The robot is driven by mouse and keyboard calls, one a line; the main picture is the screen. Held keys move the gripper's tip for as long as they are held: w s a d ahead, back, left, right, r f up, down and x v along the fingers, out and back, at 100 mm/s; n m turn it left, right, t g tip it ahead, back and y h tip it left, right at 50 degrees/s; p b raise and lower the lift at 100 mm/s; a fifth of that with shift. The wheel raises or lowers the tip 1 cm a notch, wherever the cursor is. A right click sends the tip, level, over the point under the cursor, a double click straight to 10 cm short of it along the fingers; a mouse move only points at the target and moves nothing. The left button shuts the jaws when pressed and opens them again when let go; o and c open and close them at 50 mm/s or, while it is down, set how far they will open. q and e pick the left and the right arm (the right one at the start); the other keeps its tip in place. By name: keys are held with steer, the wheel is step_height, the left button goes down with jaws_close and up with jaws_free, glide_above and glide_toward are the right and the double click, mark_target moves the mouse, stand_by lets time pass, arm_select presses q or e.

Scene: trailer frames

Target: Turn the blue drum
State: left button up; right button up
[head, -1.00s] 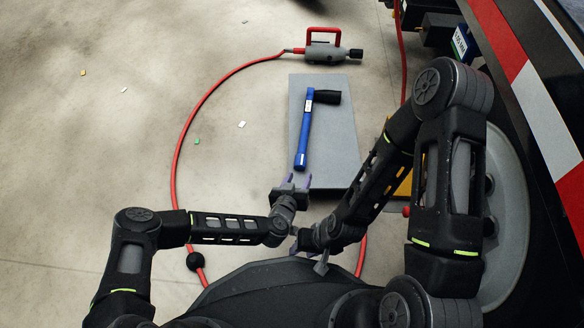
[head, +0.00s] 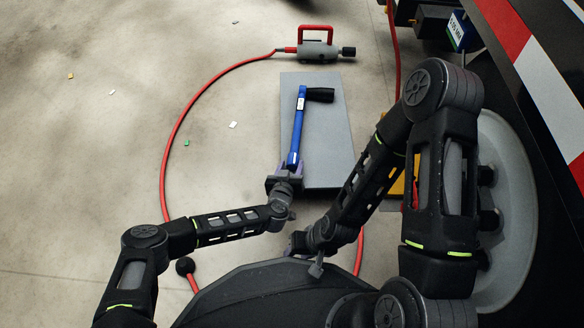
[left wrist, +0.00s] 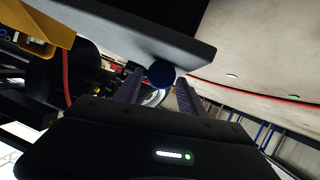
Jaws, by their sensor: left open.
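A blue bar (head: 298,130) with a black grip (head: 321,95) at its far end lies over a grey slab (head: 328,165), like a crank handle. I see nothing that is clearly a drum; a blue piece with a white label (head: 460,33) sits at the upper right by the vehicle. My left gripper (head: 287,170) is open at the near end of the bar. In the left wrist view the bar's round blue end (left wrist: 161,74) shows between the open fingers (left wrist: 157,88); contact is unclear. My right gripper (head: 314,258) is low in the middle, its jaws unclear.
A red hose (head: 178,125) curves across the floor to a grey tool with a red handle (head: 316,50). The vehicle's side with red and white stripes (head: 540,75) and a wheel (head: 505,215) close off the right. The floor at left is mostly open.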

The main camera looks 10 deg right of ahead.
arm_select(q)
steer(key=shift+x, duration=0.85)
steer(key=shift+c, duration=0.6)
steer(key=shift+d, duration=0.1)
jaws_close()
